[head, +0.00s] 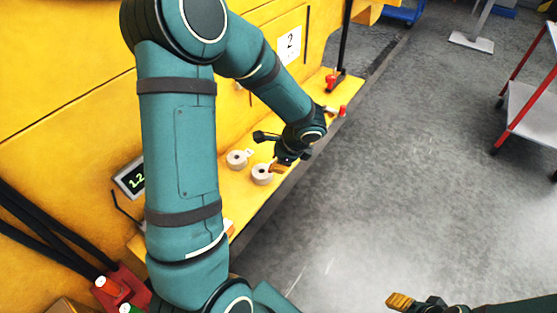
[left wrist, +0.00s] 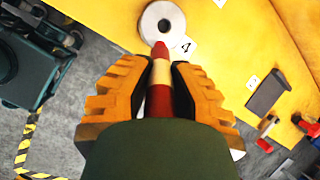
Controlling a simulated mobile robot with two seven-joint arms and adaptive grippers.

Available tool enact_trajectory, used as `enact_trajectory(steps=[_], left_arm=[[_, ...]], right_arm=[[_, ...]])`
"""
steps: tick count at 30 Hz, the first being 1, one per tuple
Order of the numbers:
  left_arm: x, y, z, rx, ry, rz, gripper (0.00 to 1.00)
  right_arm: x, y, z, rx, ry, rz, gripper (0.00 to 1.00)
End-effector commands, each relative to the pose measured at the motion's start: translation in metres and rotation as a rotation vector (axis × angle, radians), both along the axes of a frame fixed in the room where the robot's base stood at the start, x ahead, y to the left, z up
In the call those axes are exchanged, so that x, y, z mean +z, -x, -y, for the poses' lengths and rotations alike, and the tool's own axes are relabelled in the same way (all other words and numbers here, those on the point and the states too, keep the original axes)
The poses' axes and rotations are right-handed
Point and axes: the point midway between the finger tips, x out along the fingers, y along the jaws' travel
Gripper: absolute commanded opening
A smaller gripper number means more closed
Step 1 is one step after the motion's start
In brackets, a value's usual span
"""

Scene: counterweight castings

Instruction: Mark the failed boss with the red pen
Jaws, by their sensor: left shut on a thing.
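My left gripper (head: 281,164) is over the yellow ledge, and its orange fingers also show in the left wrist view (left wrist: 160,88). It is shut on a red pen (left wrist: 159,102) with a cream band. The pen's red end points at a grey ring-shaped boss (left wrist: 151,29) beside a tag marked 4 (left wrist: 186,46). I cannot tell whether it touches. In the head view two bosses stand on the ledge, one farther left (head: 236,160) and one (head: 261,176) close under the gripper. My right gripper (head: 412,302) is at the bottom edge, partly cut off.
The yellow ledge (head: 232,196) runs along a yellow casting (head: 70,120) with a plate marked 2 (head: 289,45). A small display (head: 130,179) stands at its left. Red fittings (head: 331,81) stand at the far end. Grey floor (head: 400,170) is open to the right, before a red-framed cart (head: 527,110).

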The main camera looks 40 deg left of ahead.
Motion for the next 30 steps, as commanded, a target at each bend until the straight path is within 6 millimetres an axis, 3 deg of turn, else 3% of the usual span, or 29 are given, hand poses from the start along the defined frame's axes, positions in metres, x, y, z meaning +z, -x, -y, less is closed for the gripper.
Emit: enact_trajectory(steps=[30], left_arm=[[-0.0011, 0.0062, 0.0005, 0.0, 0.001, -0.001, 0.0]], right_arm=[[-0.006, 0.0, 0.0, 0.0, 0.0, 0.0, 0.5]])
